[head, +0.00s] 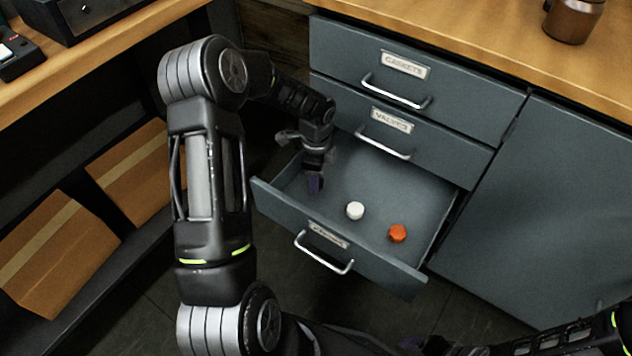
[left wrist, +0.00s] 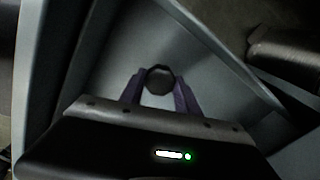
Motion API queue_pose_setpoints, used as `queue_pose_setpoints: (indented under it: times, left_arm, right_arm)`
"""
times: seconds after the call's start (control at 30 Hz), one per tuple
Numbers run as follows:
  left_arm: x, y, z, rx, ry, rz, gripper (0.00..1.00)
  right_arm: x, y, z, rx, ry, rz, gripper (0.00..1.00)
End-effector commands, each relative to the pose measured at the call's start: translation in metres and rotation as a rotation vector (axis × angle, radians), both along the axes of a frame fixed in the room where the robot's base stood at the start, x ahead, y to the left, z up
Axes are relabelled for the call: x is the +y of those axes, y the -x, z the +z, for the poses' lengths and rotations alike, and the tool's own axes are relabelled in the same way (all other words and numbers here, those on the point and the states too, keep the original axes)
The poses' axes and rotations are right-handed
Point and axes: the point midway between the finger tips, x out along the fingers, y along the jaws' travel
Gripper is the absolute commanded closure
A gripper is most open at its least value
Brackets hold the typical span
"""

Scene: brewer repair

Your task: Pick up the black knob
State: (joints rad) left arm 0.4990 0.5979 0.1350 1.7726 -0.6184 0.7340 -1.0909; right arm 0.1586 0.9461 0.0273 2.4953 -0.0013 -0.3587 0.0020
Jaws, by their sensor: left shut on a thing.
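The black knob (left wrist: 159,80) shows in the left wrist view, between the two purple fingers of my left gripper (left wrist: 160,86). The fingers are shut on its sides. In the head view my left gripper (head: 315,183) points down inside the open bottom drawer (head: 372,268), near its left end. There the knob is hidden by the gripper. I cannot tell whether the knob touches the drawer floor.
A white knob (head: 355,210) and an orange knob (head: 397,233) lie in the same drawer, to the right of my left gripper. The drawers labelled gaskets (head: 365,62) and valves (head: 425,152) above are shut. Cardboard boxes (head: 55,250) sit on a low shelf at left.

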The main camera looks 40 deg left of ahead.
Motion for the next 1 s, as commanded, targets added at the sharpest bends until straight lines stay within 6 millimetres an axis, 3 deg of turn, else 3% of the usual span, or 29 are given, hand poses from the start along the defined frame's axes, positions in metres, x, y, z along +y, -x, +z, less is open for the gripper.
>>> queue_pose_setpoints:
  times: [0.2, 0.4, 1.0]
  left_arm:
    - [0.0, -0.001, 0.047, -0.003, 0.0, 0.0, 1.0]
    - [0.0, 0.0, 0.071, -0.001, 0.0, -0.001, 1.0]
    - [0.0, 0.0, 0.073, 0.0, 0.001, -0.001, 1.0]
  right_arm:
    - [0.0, 0.0, 0.014, -0.001, 0.0, 0.002, 0.25]
    - [0.0, 0.0, 0.019, -0.001, 0.0, 0.002, 0.25]
    - [0.0, 0.0, 0.019, -0.001, 0.0, 0.002, 0.25]
